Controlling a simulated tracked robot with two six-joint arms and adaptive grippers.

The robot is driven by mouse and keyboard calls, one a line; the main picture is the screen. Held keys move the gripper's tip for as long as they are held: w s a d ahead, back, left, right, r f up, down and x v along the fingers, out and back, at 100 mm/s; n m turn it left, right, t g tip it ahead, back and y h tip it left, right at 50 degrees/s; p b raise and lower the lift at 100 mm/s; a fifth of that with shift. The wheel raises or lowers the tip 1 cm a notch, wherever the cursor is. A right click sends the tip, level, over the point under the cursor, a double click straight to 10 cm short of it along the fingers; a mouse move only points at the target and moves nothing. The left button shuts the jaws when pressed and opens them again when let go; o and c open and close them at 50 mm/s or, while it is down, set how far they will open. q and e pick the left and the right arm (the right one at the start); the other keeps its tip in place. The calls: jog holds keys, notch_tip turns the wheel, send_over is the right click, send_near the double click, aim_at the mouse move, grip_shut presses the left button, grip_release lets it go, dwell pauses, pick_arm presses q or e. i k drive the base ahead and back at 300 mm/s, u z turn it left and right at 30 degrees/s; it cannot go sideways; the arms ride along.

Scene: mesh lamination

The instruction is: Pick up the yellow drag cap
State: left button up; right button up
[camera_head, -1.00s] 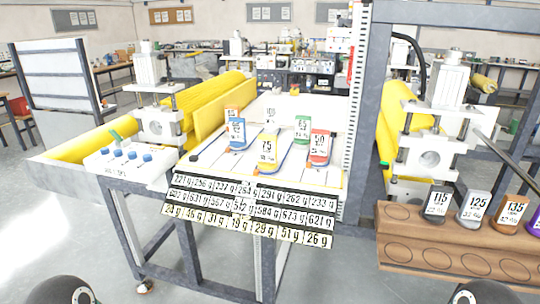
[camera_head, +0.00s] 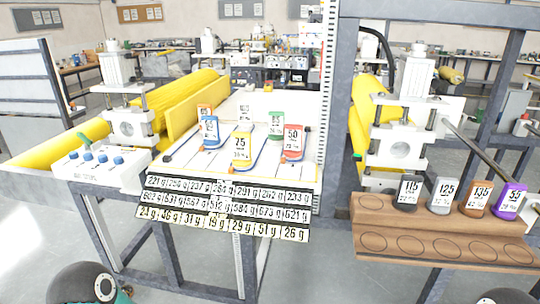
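The yellow drag cap (camera_head: 241,152), marked 75, stands on the white table (camera_head: 190,168) near its front edge, behind the row of weight labels. A blue cap (camera_head: 210,132) and an orange cap (camera_head: 205,110) stand to its left and behind. A green cap (camera_head: 276,126) and a red cap (camera_head: 293,142) stand to its right. Neither gripper is in view. Only dark rounded parts of my arms show at the bottom left and bottom right edges.
A wooden rack (camera_head: 440,222) at the right holds black (camera_head: 409,192), grey (camera_head: 441,196), brown (camera_head: 475,198) and purple (camera_head: 509,200) caps. Yellow rollers (camera_head: 180,92) and a grey upright post (camera_head: 335,120) flank the table. Weight labels (camera_head: 228,208) hang along its front.

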aim_at(241, 141)
jog(key=u, duration=0.95)
jog(key=i, duration=0.15)
jog(key=z, duration=2.15)
jog(key=k, duration=0.65)
jog(key=u, duration=0.95)
jog(key=k, duration=0.65)
jog(key=u, duration=0.95)
jog(key=i, duration=1.65)
jog(key=z, duration=0.5)
